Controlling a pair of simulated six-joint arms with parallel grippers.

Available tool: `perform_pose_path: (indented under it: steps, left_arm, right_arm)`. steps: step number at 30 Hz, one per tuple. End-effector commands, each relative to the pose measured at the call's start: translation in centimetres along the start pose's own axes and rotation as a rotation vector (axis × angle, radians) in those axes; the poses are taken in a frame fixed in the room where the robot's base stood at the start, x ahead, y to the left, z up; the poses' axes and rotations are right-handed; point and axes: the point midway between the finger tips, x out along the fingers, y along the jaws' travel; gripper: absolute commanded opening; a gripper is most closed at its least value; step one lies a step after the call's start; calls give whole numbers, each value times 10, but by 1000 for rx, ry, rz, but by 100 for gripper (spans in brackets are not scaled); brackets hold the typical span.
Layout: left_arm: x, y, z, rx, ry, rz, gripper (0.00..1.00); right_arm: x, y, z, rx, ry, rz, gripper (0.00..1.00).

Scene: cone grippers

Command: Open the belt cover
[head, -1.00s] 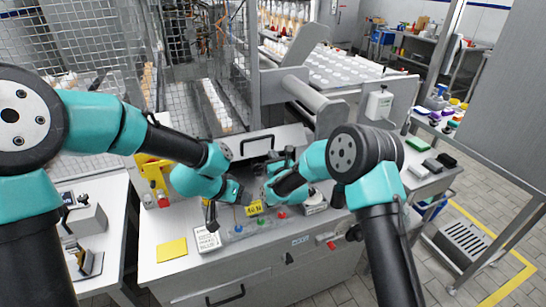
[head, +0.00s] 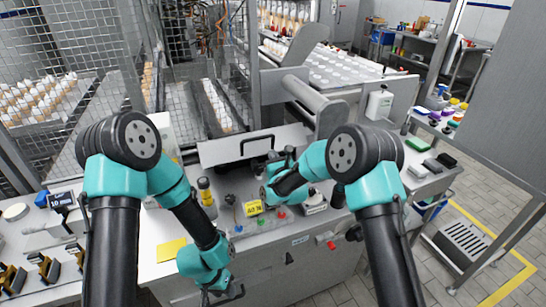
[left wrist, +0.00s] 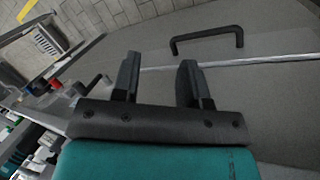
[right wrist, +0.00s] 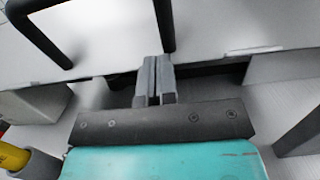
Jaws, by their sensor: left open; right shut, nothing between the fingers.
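The belt cover (head: 222,150) is a light grey panel with a black bar handle (head: 257,143), on the far side of the machine top. A dark gap shows under that edge. My left gripper (left wrist: 158,68) is open and empty, low by the cabinet front, near another black handle (left wrist: 207,38) on a grey panel.
A yellow note (head: 171,250) lies on the machine top. A grey roller (head: 315,98) is behind right.

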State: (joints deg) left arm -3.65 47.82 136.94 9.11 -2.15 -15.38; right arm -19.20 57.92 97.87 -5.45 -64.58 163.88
Motion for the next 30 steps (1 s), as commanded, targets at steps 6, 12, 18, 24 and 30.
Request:
perform_pose_path:
  steps: [6,12,18,24,30]
  left_arm:
    - [19,-46,29,-198,68,-11,40]
    - [27,-65,44,-303,113,-5,40]
    - [28,-68,46,-321,123,-3,40]
    - [28,-68,46,-319,123,-3,40]
    - [28,-67,45,-319,123,-4,40]
  right_arm:
    - [1,2,-1,-2,2,6,0]
    - [1,2,-1,-2,2,6,0]
    - [1,2,-1,-2,2,6,0]
    - [1,2,-1,-2,2,5,0]
    - [1,-2,2,-2,14,0,0]
